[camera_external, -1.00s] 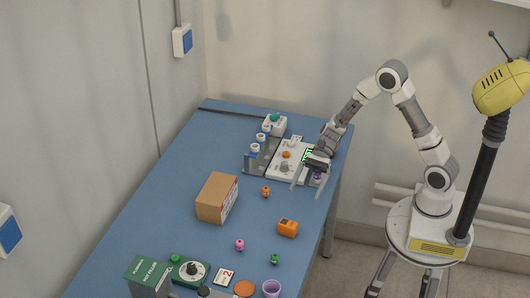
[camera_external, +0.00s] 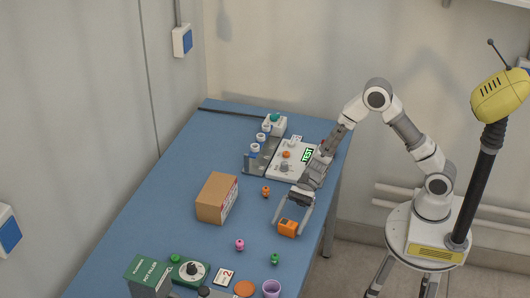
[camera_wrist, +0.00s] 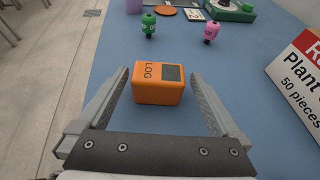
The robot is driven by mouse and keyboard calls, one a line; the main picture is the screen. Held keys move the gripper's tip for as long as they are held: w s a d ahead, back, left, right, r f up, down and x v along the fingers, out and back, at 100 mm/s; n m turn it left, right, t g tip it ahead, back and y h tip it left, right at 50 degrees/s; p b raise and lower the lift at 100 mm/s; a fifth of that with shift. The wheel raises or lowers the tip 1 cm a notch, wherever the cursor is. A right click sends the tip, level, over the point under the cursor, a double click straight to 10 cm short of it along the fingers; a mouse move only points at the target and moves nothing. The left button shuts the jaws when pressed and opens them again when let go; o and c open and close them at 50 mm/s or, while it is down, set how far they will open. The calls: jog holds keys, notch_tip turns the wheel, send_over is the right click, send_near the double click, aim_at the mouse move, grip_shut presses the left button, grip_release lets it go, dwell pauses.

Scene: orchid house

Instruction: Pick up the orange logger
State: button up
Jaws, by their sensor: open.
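The orange logger (camera_external: 288,228) is a small box with a dark screen, lying on the blue table near its right edge. In the wrist view the logger (camera_wrist: 158,84) shows the word LOG and sits between my two fingers, with a gap on each side. My gripper (camera_external: 293,214) is open and empty around or just before the logger. It also shows in the wrist view (camera_wrist: 163,88), with fingers left and right of the logger. I cannot tell how far the fingertips are above the table.
A cardboard box (camera_external: 215,198) stands to the left. An orange figure (camera_external: 266,191), a pink figure (camera_external: 239,244) and a green figure (camera_external: 274,258) stand nearby. A purple cup (camera_external: 271,289) is at the front. The blue table (camera_external: 175,215) is clear beside the logger.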

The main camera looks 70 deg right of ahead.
aim_at(285, 230)
jog(key=x, duration=0.4)
jog(key=shift+s+a+b, duration=0.1)
jog(key=shift+a+b, duration=0.1)
jog(key=shift+b, duration=0.2)
jog(key=c, duration=1.3)
jog(key=shift+r, duration=0.1)
jog(key=shift+c, duration=0.2)
